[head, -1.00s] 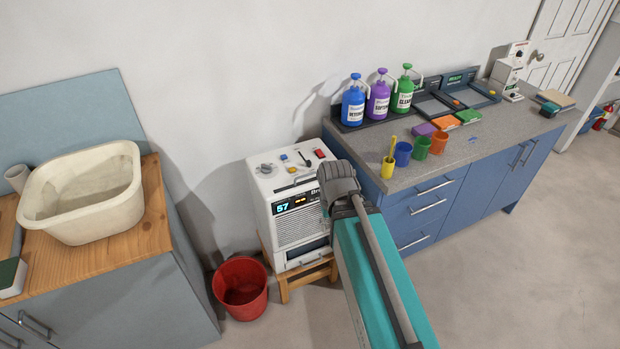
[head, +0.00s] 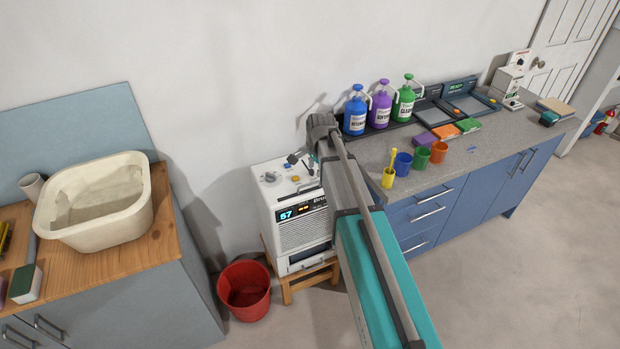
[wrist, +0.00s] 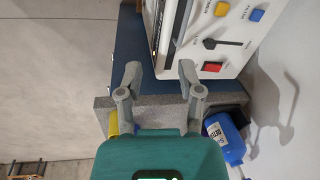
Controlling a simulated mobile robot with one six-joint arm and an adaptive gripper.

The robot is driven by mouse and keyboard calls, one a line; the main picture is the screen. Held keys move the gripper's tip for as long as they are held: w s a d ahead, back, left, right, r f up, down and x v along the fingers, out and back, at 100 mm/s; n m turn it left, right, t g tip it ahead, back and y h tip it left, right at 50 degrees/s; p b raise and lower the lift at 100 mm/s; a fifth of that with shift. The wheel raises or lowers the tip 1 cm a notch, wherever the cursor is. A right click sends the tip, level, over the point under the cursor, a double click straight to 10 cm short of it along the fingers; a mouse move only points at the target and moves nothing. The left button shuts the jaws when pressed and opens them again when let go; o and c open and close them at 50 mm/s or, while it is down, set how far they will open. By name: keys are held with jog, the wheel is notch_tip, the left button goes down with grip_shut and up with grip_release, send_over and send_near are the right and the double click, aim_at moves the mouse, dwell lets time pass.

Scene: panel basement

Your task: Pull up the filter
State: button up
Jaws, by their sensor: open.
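The white machine (head: 300,222) stands by the wall with a lit display reading 57 and a grille on its front. In the wrist view the machine's top (wrist: 245,40) shows blue, yellow and red buttons, a black lever (wrist: 222,43) and a pale bar (wrist: 184,22) along one edge. My gripper (wrist: 160,72) is open and empty, its fingers apart beside the machine's top.
The machine sits on a wooden stool (head: 290,283) with a red bucket (head: 244,290) to its left. A blue cabinet (head: 450,210) with bottles and cups on its counter stands close on the right. A wooden-topped cabinet (head: 120,250) with a basin (head: 95,200) is at the left.

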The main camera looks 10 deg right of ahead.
jog(key=w+m, duration=0.1)
jog(key=w, duration=0.1)
jog(key=w+r+m, duration=0.1)
jog(key=w, duration=0.1)
jog(key=shift+f, duration=0.1)
dwell(0.3)
jog(key=f+b, duration=0.4)
jog(key=w+f+b, duration=0.1)
jog(key=f+b, duration=0.3)
jog(key=f, duration=0.1)
jog(key=w+f+b, duration=0.1)
jog(key=f+b, duration=0.3)
jog(key=b, duration=0.1)
jog(key=shift+w+a+f, duration=0.15)
jog(key=shift+w+a, duration=0.05)
jog(key=shift+a, duration=0.2)
dwell(0.3)
grip_shut()
dwell(0.4)
